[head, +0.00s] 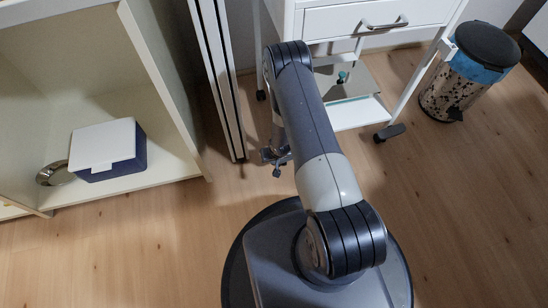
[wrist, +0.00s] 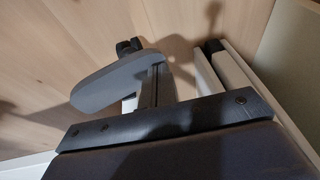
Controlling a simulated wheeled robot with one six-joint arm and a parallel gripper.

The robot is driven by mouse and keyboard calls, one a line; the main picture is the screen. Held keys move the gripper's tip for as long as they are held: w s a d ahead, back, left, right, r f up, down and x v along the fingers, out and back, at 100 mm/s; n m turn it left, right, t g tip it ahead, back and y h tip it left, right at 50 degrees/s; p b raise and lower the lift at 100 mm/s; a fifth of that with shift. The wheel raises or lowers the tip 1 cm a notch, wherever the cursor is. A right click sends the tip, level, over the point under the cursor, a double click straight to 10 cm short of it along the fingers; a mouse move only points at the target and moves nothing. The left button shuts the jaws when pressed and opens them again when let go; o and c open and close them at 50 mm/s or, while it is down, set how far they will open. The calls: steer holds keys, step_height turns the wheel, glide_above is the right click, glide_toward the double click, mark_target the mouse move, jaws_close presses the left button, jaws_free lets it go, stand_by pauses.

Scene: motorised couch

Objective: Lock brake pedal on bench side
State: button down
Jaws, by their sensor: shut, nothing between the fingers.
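The bench appears to be the white drawer cart (head: 375,18) on castors. A grey rounded paddle (wrist: 118,88), which looks like the brake pedal, is left of centre in the wrist view, with a dark castor (wrist: 130,46) just behind it. My gripper (wrist: 155,68) is shut and empty; its dark fingers overlap the paddle's right end. I cannot tell whether they touch it or whether the pedal is up or down. In the head view my arm hides most of the gripper, and a small blue-grey piece (head: 270,155), likely the pedal, shows low beside the arm.
An open cream shelf (head: 160,75) with a blue-and-white box (head: 105,150) stands at left. Upright white-and-dark rails (head: 220,80) stand close left of my arm. Another castor with a dark pedal (head: 392,132) is at right, before a bin (head: 465,75). Floor at lower right is clear.

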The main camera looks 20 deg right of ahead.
stand_by(0.6)
steer(key=s+a+r+p, duration=0.1)
steer(key=a+r+p, duration=0.1)
steer(key=r, duration=0.4)
steer(key=s+a+r+p, duration=0.2)
steer(key=r+p, duration=0.1)
steer(key=r, duration=0.3)
steer(key=shift+a+r, duration=0.3)
steer(key=shift+a, duration=0.1)
steer(key=shift+w+f, duration=0.1)
steer(key=shift+f, duration=0.05)
